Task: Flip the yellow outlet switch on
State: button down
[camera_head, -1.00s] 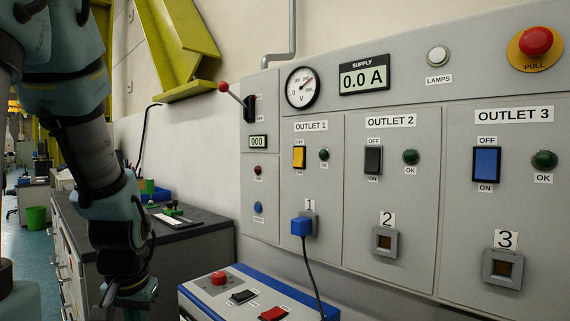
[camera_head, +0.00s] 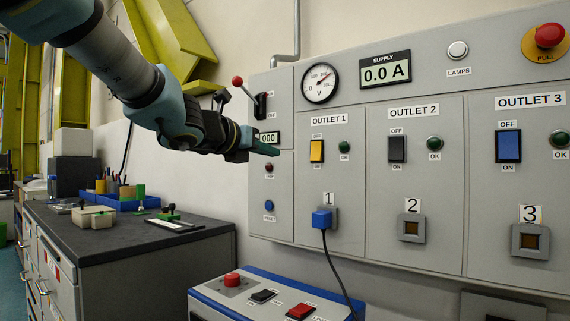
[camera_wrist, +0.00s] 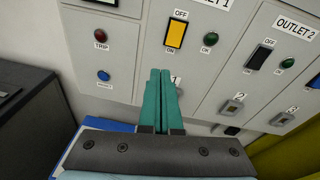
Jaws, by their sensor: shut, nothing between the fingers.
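The yellow switch (camera_head: 317,151) sits under the OUTLET 1 label on the grey panel, with OFF above it and ON below. It also shows in the wrist view (camera_wrist: 176,34), with a dark green lamp (camera_wrist: 210,39) to its right. My gripper (camera_head: 277,151) is to the left of the switch in the head view, in front of the panel. In the wrist view its two green fingers (camera_wrist: 160,72) are together, empty, and their tips lie just below the yellow switch in the picture. I cannot tell the exact gap to the panel.
A red-knobbed lever (camera_head: 238,82) sticks out from the panel near my arm. A blue plug (camera_head: 322,219) with a black cable is in socket 1. A low console (camera_head: 262,291) stands below, and a dark-topped bench (camera_head: 120,235) is on the left.

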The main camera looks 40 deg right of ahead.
aim_at(315, 158)
jog(key=shift+s+d+r+m+g, duration=0.2)
jog(key=shift+s+r+m+g, duration=0.3)
jog(key=shift+s+m, duration=0.45)
jog(key=shift+w, duration=0.2)
jog(key=p+x, duration=0.1)
jog(key=x, duration=0.3)
jog(key=p+x, duration=0.1)
jog(key=x, duration=0.9)
jog(key=shift+r+p, duration=0.3)
jog(key=shift+p, duration=0.1)
jog(key=shift+d, duration=0.1)
jog(key=shift+f, duration=0.1)
